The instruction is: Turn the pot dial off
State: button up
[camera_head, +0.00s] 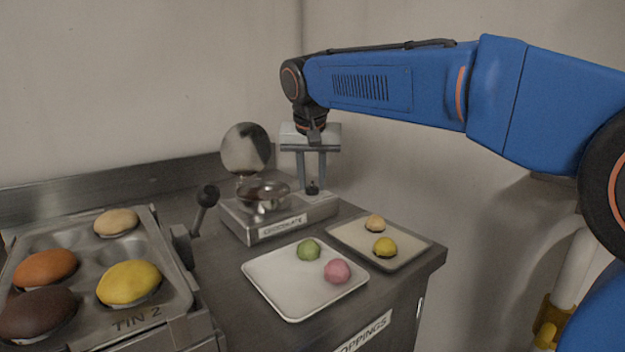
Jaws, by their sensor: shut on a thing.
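The pot (264,197) is a small shiny metal bowl set in a steel warmer unit (240,221) with a label that seems to read "CHOCOLATE". A round, mirror-like lid (246,149) stands raised behind it. The pot dial (312,188) is a small dark knob on top of the unit, right of the bowl. My gripper (312,177) points straight down over the dial, with its two fingers shut on it. The fingers partly cover the dial, and its pointer or marks are too small to read.
A tin marked "TIN 2" (178,277) with several coloured buns stands at left, beside a black-knobbed lever (207,196). A white tray (287,298) and a darker tray (415,258) hold small coloured balls in front. A wall is close behind.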

jog(key=shift+f+m, duration=0.1)
jog(key=shift+m, duration=0.4)
jog(key=o, duration=1.1)
jog(key=shift+c, duration=0.2)
jog(key=v, duration=1.7)
jog(key=shift+a+r, duration=0.25)
